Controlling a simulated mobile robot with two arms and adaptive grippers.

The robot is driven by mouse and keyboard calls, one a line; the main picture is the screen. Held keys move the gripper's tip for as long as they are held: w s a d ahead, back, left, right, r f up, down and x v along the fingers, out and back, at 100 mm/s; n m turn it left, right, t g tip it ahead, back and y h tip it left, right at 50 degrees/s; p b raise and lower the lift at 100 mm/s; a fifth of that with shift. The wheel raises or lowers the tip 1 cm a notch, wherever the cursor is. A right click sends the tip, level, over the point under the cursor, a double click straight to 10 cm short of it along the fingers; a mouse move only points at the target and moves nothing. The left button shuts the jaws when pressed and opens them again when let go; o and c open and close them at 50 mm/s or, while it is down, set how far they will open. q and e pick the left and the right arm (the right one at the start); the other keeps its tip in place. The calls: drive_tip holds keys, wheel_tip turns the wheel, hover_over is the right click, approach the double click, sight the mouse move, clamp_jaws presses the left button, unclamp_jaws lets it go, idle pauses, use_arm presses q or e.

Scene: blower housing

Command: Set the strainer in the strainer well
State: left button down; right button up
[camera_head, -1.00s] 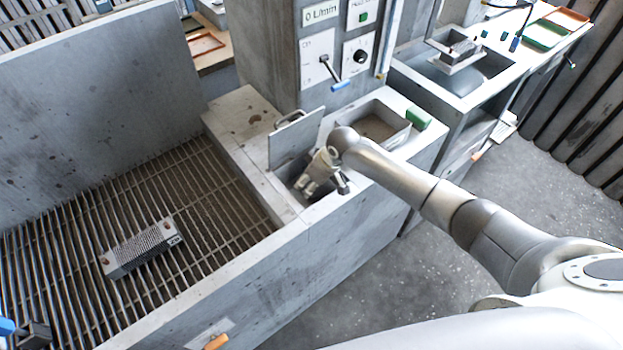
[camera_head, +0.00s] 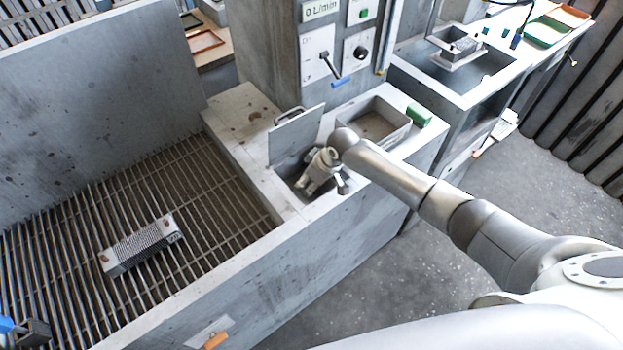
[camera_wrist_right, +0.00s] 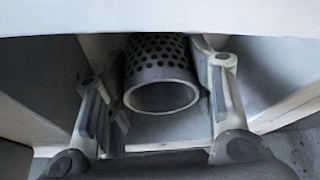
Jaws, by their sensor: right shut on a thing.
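The strainer (camera_wrist_right: 157,57) is a grey perforated cylinder with a plain ring at its near end, seen in the right wrist view. My right gripper (camera_wrist_right: 160,72) is shut on it, one finger at each side. In the head view my right gripper (camera_head: 314,185) points down into the opening of the strainer well (camera_head: 287,167), whose square lid (camera_head: 295,137) stands raised behind it. The strainer is hidden there by the gripper and the well walls. I cannot tell whether it touches the bottom of the well. My left gripper is not in view.
An open metal bin (camera_head: 378,125) and a green block (camera_head: 419,116) are right of the well. A control column (camera_head: 285,60) stands behind.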

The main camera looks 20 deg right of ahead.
drive_tip(key=o, duration=1.2)
drive_tip(key=shift+c, duration=0.2)
drive_tip(key=v, duration=1.2)
